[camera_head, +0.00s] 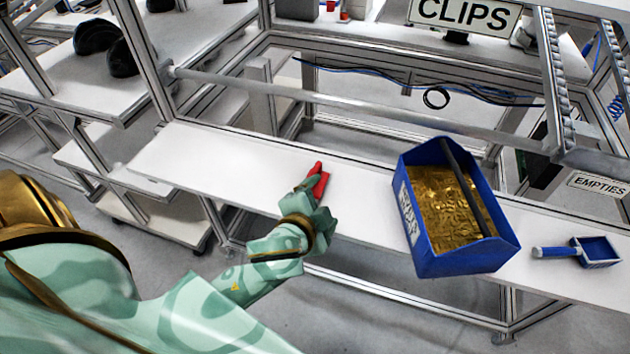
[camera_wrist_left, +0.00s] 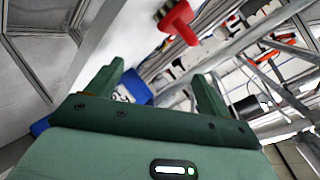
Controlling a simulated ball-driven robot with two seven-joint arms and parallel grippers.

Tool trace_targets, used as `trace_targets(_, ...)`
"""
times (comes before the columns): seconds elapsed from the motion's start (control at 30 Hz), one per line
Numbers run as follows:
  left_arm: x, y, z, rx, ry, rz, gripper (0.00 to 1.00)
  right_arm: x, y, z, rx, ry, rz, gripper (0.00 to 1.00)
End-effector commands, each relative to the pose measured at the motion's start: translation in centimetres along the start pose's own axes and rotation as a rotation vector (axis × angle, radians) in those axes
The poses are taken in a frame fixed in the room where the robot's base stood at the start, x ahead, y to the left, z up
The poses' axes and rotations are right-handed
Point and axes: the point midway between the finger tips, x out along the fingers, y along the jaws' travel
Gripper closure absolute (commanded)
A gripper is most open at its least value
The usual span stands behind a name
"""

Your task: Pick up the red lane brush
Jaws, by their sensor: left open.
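The red lane brush (camera_head: 320,184) lies on the white shelf (camera_head: 225,172), left of the blue bin. My left gripper (camera_head: 308,192) is right at it in the head view and partly covers it. In the left wrist view the brush (camera_wrist_left: 178,22), red with a dark bristle part, shows beyond the fingertips and is partly cut off by the top edge. My left gripper (camera_wrist_left: 158,76) is open there, with nothing between its fingers. My right gripper is not in view.
A blue bin (camera_head: 463,262) of gold-coloured small parts stands on the shelf to the right. A blue scoop (camera_head: 583,252) lies farther right. A metal rail (camera_head: 350,105) runs behind the shelf. The shelf left of the brush is clear. Dark helmet shells (camera_head: 97,37) sit at back left.

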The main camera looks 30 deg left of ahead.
Motion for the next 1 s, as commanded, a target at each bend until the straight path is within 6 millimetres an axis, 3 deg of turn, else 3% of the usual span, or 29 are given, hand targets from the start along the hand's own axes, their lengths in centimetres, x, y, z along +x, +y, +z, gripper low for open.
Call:
trace_targets(0.13,0.2,-4.1,-11.6,0.092,0.4,-0.176,0.2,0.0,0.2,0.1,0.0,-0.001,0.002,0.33)
trace_targets(0.23,-2.7,-5.8,-20.5,0.224,0.759,-0.296,0.2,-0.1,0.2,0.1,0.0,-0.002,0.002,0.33)
trace_targets(0.3,-6.2,-5.5,-26.3,0.382,1.054,-0.366,0.2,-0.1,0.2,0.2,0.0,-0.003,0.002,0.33)
trace_targets(0.37,-9.6,-3.8,-29.6,0.575,1.316,-0.394,0.2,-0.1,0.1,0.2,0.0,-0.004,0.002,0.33)
trace_targets(0.4,-11.4,-2.0,-30.6,0.733,1.477,-0.387,0.2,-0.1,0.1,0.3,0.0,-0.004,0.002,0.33)
trace_targets(0.47,-12.7,0.9,-30.2,0.999,1.677,-0.33,0.2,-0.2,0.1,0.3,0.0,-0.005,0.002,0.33)
trace_targets(0.5,-12.5,2.5,-28.7,1.195,1.771,-0.259,0.2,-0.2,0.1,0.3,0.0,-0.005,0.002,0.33)
trace_targets(0.57,-10.8,3.8,-25.4,1.494,1.843,-0.104,0.2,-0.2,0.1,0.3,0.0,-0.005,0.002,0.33)
trace_targets(0.6,-8.9,3.7,-22.6,1.685,1.839,0.027,0.2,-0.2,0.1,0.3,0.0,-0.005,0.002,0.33)
trace_targets(0.67,-5.9,2.0,-18.4,1.931,1.766,0.246,0.2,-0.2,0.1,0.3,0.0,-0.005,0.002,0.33)
trace_targets(0.7,-3.9,0.1,-15.6,2.062,1.68,0.394,0.2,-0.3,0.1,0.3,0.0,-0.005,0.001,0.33)
trace_targets(0.8,-0.7,-5.7,-10.0,2.255,1.417,0.717,0.2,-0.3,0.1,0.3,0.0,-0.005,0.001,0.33)
trace_targets(0.9,0.6,-10.7,-6.2,2.314,1.187,0.935,0.2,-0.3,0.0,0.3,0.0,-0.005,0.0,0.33)
trace_targets(1.0,0.9,-13.4,-4.2,2.318,1.05,1.049,0.2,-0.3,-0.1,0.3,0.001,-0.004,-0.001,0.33)
